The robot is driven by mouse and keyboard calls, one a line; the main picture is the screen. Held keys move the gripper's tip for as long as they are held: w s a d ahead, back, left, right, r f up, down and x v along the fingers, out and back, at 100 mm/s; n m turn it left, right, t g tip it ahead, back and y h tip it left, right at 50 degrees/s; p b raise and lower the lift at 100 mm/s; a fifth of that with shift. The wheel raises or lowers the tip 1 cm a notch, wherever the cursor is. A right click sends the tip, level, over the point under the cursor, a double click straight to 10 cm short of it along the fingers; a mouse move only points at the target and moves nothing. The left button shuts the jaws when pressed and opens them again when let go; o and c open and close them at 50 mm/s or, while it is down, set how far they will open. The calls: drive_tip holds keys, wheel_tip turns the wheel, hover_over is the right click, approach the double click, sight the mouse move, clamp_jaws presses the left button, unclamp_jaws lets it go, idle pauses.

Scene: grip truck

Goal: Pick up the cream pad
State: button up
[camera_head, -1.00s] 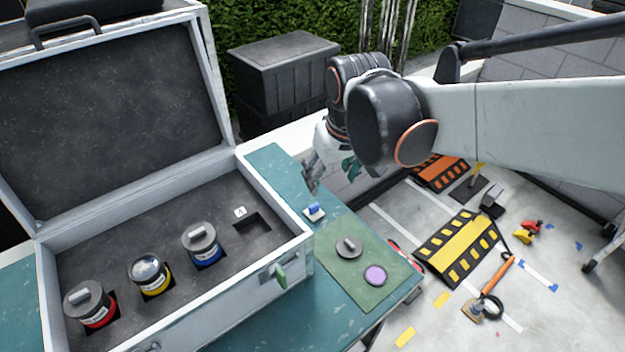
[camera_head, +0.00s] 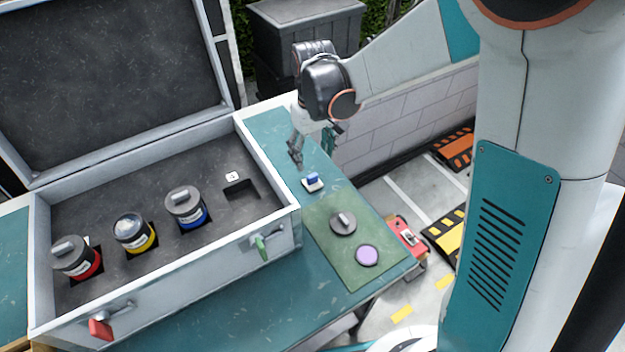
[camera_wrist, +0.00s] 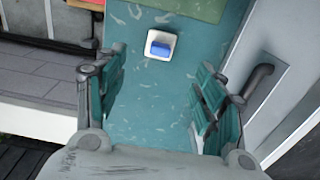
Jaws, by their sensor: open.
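The cream pad (camera_head: 313,188) is a small cream square with a blue block on top. It lies flat on the teal table, just beyond the green mat. In the wrist view the cream pad (camera_wrist: 162,38) is near the top centre, ahead of the fingers. My gripper (camera_head: 312,150) is open above the table, on the far side of the pad and apart from it. In the wrist view my gripper (camera_wrist: 162,70) has its teal-padded fingers wide apart, with only bare table between them.
The green mat (camera_head: 325,252) holds a grey lid (camera_head: 342,222) with a handle and a purple disc (camera_head: 366,255). An open grey case (camera_head: 270,225) with several labelled jars stands left of the pad. The table's right edge drops to the floor.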

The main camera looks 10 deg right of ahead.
sight(312, 175)
wheel_tip(312, 175, down, 10)
drive_tip(key=b, duration=0.3)
drive_tip(key=shift+b, duration=0.3)
drive_tip(key=shift+r, duration=0.1)
drive_tip(key=shift+c, duration=0.3)
drive_tip(key=c, duration=1)
